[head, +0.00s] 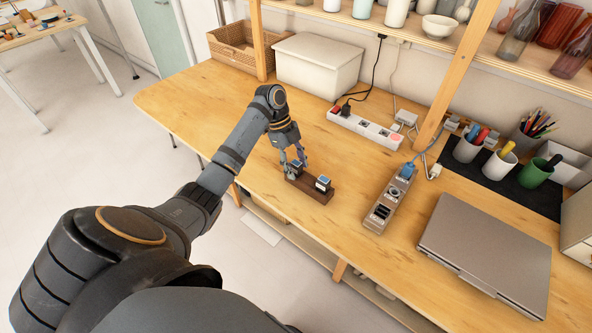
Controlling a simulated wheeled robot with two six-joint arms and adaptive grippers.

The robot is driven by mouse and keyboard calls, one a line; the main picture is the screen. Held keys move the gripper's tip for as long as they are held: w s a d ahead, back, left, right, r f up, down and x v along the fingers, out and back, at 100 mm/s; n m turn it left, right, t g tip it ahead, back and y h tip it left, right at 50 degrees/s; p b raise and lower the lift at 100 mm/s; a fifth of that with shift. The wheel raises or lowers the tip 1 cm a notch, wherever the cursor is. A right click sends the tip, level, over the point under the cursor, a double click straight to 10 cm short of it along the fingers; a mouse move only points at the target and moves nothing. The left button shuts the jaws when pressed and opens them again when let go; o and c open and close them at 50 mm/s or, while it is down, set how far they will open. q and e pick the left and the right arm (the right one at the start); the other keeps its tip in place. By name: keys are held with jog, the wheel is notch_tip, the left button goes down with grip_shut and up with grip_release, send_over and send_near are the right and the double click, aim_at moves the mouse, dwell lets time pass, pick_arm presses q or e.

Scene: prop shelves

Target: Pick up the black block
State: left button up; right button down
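Two small dark blocks with pale blue tops stand on a brown wooden base on the table. One dark block (323,183) is at the right end of the base (309,191), clear of the gripper. The other dark block (297,164) is at the left end, partly hidden by my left gripper. My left gripper (294,166) points down over that left block, its fingers apart on either side of it. I cannot tell whether they touch it. No plain black block stands out elsewhere. My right gripper is not in view.
A white power strip (365,127) and a grey socket strip (388,201) lie behind and to the right. A closed laptop (488,253) is at the right. A white box (317,65) and a wicker basket (232,47) stand at the back. The left tabletop is clear.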

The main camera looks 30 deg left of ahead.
pick_arm(q)
grip_shut()
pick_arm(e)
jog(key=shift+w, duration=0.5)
